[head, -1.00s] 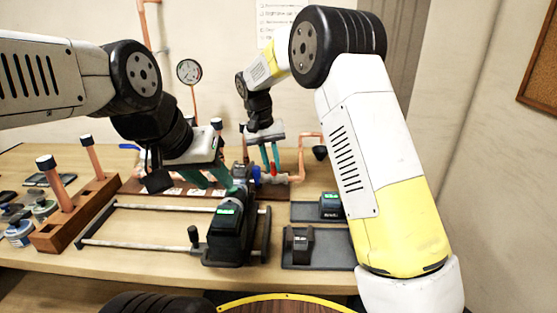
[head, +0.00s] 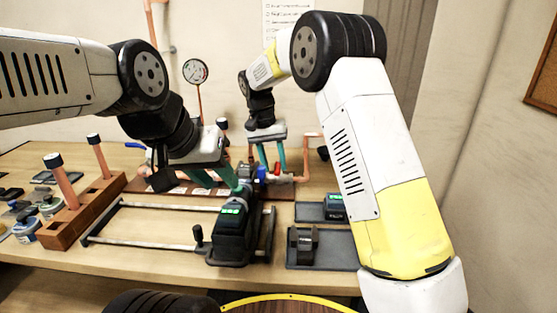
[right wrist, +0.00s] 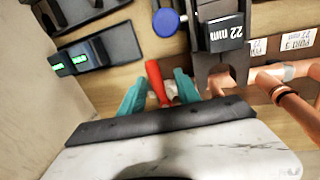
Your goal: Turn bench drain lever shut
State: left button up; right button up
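A red lever (right wrist: 157,82) stands in the right wrist view beside a pale metal fitting. It is small in the head view (head: 276,169), below my right gripper. My right gripper (right wrist: 160,92) is open, its teal fingers on either side of the red lever with gaps showing. It also shows in the head view (head: 272,163). My left gripper (head: 238,188) has its teal fingers reaching down to the left of the black tool (head: 233,230); whether they are shut on anything is hidden. A copper pipe (right wrist: 285,95) runs right of the fitting.
A blue round knob (right wrist: 166,22) and a black block labelled 22 mm (right wrist: 224,33) stand close to my right fingers. Grey trays (head: 322,252) with dark devices lie at right. A wooden rack (head: 85,212) with copper pipes and a metal rail frame (head: 150,243) fill the left.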

jog(key=shift+d, duration=0.1)
notch_tip(320, 180, up, 8)
jog(key=a, duration=0.1)
jog(key=shift+a+f, duration=0.2)
jog(key=shift+a, duration=0.1)
